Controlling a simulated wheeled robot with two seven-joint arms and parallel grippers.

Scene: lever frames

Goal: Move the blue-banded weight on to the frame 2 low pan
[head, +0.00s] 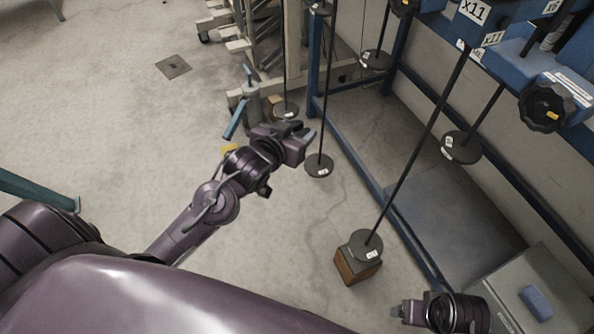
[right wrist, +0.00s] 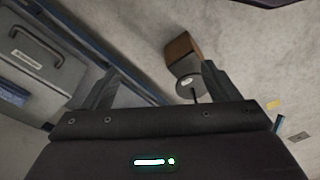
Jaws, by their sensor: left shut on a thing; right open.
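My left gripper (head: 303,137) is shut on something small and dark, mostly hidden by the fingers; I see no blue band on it. It is in mid-view, above and left of a dark round pan (head: 319,166) on a rod. Other pans hang at the back (head: 285,110), at the top (head: 376,60), at the right (head: 461,147) and low in the middle (head: 366,245). Their tags are too small to read, so I cannot tell which is the frame 2 low pan. My right gripper (head: 402,313) is open; between its fingers in the right wrist view lies a pan (right wrist: 189,86) beyond.
A brown block (head: 356,265) is under the middle pan. Blue frame posts and rails (head: 380,205) run beside the pans. A grey case (head: 500,285) with a blue object (head: 537,302) stands at lower right. A grey cylinder (head: 252,105) stands behind my left gripper.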

